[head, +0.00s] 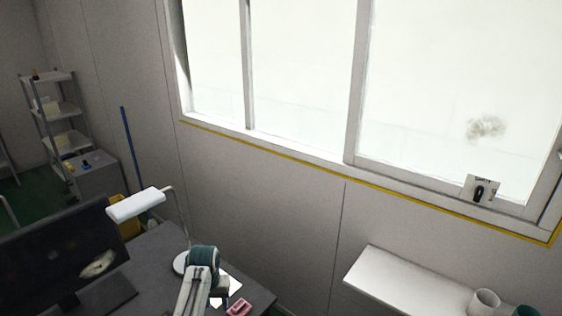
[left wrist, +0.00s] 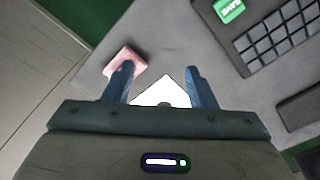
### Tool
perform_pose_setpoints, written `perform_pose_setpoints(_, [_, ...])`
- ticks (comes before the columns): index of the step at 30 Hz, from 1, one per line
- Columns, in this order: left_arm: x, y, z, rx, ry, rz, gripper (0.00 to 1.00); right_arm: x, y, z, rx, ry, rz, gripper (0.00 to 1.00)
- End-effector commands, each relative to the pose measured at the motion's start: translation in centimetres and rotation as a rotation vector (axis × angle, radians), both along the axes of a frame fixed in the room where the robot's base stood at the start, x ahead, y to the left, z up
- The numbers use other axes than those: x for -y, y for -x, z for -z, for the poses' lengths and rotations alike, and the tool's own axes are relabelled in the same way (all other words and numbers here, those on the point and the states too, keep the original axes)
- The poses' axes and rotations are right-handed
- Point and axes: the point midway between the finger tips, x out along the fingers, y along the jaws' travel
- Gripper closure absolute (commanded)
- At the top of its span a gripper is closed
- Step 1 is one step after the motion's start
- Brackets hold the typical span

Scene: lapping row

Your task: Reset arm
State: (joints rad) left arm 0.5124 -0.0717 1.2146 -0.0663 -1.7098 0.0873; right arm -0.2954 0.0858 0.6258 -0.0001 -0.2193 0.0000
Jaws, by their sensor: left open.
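My left arm reaches over the dark grey desk (head: 150,258) from the bottom of the head view. Its left gripper (left wrist: 162,82) is open in the left wrist view, with its two blue fingers apart. A white sheet (left wrist: 158,92) shows between and below the fingers. A pink block (left wrist: 126,62) lies by the left finger, which partly covers it; I cannot tell whether they touch. The pink block (head: 239,307) also shows in the head view, right of the gripper. My right gripper is not in view.
A monitor (head: 60,255) and a white desk lamp (head: 136,203) stand left of my arm. A white shelf (head: 400,285) with mugs (head: 484,301) is at right, below the window.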

Motion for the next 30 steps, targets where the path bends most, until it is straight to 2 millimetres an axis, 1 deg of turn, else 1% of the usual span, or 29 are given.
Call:
perform_pose_setpoints(8, [-1.7, 4.0, 1.9, 0.030, -0.010, -0.007, 0.49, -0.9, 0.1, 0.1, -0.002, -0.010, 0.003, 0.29])
perform_pose_setpoints(11, [-2.4, 6.1, 2.6, 0.048, -0.015, -0.008, 0.49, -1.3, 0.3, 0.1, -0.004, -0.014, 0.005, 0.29])
perform_pose_setpoints(14, [-3.4, 8.8, 3.3, 0.069, -0.023, -0.007, 0.49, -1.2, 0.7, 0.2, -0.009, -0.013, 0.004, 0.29])
perform_pose_setpoints(17, [-4.4, 12.6, 3.7, 0.095, -0.035, -0.002, 0.49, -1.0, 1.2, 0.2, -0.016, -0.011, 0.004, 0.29])
perform_pose_setpoints(18, [-4.9, 14.4, 3.8, 0.109, -0.042, 0.002, 0.49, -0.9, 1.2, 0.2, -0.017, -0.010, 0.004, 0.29])
perform_pose_setpoints(20, [-5.5, 17.2, 3.6, 0.130, -0.051, 0.009, 0.49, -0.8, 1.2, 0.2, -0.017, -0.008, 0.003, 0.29])
perform_pose_setpoints(21, [-5.9, 19.0, 3.4, 0.144, -0.057, 0.015, 0.49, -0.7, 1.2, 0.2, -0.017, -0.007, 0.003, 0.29])
perform_pose_setpoints(23, [-6.3, 21.7, 2.8, 0.162, -0.067, 0.026, 0.49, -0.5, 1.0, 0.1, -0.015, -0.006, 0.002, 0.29])
perform_pose_setpoints(24, [-6.6, 23.4, 2.3, 0.176, -0.072, 0.034, 0.49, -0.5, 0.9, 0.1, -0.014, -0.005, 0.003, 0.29])
perform_pose_setpoints(27, [-7.0, 27.1, 0.9, 0.206, -0.082, 0.056, 0.49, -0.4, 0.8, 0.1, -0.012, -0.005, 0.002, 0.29])
perform_pose_setpoints(30, [-7.1, 29.8, -0.4, 0.228, -0.088, 0.074, 0.49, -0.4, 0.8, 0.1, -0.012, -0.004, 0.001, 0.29])
